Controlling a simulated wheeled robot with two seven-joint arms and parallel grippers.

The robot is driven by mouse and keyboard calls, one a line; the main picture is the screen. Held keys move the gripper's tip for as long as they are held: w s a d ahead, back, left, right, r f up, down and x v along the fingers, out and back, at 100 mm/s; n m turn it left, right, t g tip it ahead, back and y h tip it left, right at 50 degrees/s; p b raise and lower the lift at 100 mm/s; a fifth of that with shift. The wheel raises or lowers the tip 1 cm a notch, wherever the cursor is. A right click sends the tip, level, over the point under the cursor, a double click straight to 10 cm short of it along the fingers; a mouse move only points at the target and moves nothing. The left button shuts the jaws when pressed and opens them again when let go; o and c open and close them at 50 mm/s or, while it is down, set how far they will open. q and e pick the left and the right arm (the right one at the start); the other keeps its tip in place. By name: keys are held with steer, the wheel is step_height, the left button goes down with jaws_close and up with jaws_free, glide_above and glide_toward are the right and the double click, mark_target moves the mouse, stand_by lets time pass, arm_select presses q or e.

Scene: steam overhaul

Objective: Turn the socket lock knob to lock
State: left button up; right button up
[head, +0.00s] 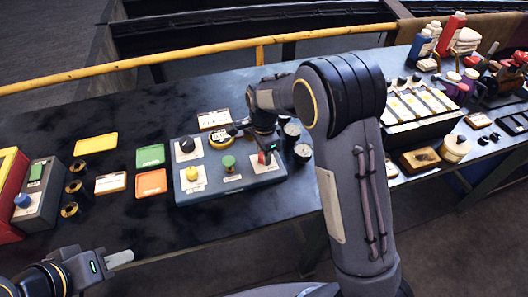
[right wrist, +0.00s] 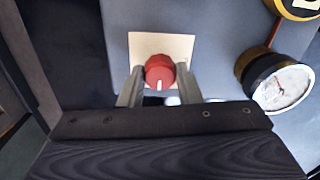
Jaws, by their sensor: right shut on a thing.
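The socket lock knob, taken to be the red knob (right wrist: 160,71), sits on a cream plate (right wrist: 146,42) in the right wrist view. A white mark on it points toward the bottom of that picture. In the head view the red knob (head: 263,158) is at the right end of the blue-grey control box (head: 232,186), partly hidden by my right gripper (head: 266,147). In the right wrist view my right gripper (right wrist: 160,88) has one finger on each side of the knob and is shut on it. My left gripper (head: 120,259) is low at the left, away from the box.
The box also carries a black knob (head: 186,145), a yellow button (head: 192,173) and a green button (head: 228,162). Dial gauges (head: 302,152) stand close to the right of the red knob; one gauge (right wrist: 282,86) shows in the wrist view. Coloured trays (head: 151,182) lie left.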

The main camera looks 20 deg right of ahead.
stand_by(0.3)
steer(key=o, duration=1)
steer(key=shift+c, duration=0.2)
step_height(320, 180, up, 8)
steer(key=shift+f+b, duration=0.1)
steer(key=shift+b, duration=0.2)
steer(key=s+d+r+n+t+y, duration=0.1)
steer(key=s+d+r+n+y, duration=0.15)
steer(key=s, duration=0.45)
steer(key=s+d+r+n+t+y, duration=0.1)
steer(key=s+d+r+n, duration=0.1)
steer(key=s+n, duration=0.35)
steer(key=s+d+r+n+t+y, duration=0.1)
steer(key=s+d+r+n+t, duration=0.15)
steer(key=s, duration=0.55)
steer(key=s+a+f+n+t, duration=0.1)
steer(key=s+f+n, duration=0.1)
steer(key=s+n, duration=0.2)
steer(key=s, duration=0.3)
steer(key=shift+s+h, duration=0.35)
